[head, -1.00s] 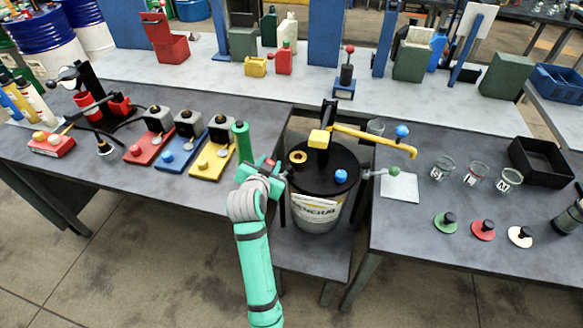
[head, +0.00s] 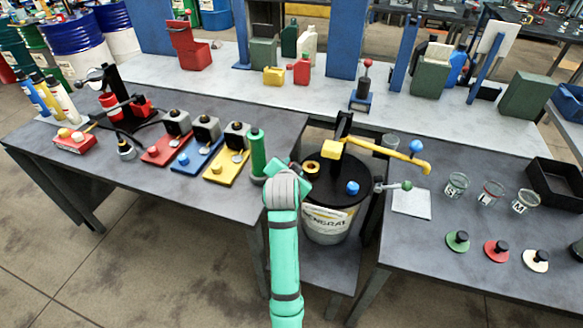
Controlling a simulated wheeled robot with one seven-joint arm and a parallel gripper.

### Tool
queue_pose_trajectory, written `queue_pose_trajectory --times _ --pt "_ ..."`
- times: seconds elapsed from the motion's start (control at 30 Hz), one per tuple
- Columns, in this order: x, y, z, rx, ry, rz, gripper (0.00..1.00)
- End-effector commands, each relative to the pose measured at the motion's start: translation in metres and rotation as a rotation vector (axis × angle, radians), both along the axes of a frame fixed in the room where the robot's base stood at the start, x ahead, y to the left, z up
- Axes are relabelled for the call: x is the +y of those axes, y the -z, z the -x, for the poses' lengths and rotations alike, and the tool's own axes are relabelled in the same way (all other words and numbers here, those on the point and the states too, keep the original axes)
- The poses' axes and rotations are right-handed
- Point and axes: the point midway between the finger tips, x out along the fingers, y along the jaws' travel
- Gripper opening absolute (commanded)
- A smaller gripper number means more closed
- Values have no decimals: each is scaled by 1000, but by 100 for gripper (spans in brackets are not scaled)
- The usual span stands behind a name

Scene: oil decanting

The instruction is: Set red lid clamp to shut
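The drum (head: 327,222) stands between the two dark tables, with a black lid (head: 330,192) and a yellow pump (head: 334,149) on top. I cannot make out the red lid clamp; my wrist and arm cover the left side of the lid. A blue knob (head: 352,187) sits on the lid's right part, and a lever with a green knob (head: 406,185) reaches out to the right of the drum. My gripper (head: 303,186) is at the lid's left edge, mostly hidden behind my grey wrist. Its fingers do not show, nor whether they touch anything.
A green bottle (head: 257,155) stands close to the left of my wrist. Red, blue and yellow bases (head: 227,168) with grey blocks line the left table. A white sheet (head: 411,203), labelled glasses (head: 491,193) and coloured discs (head: 496,251) lie on the right table.

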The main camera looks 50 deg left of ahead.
Motion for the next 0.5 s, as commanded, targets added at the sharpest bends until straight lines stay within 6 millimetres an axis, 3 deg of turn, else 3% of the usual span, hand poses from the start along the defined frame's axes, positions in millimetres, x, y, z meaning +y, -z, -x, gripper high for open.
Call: queue_pose_trajectory --times 0.03,0.27,0.3,0.33,0.5 --pt "-7 9 -3 13 14 17 0" --pt "-7 9 -4 13 14 17 0" --pt "-7 9 -4 13 14 17 39" --pt "-7 9 -4 11 14 17 46" --pt "-4 6 -2 7 8 12 47"
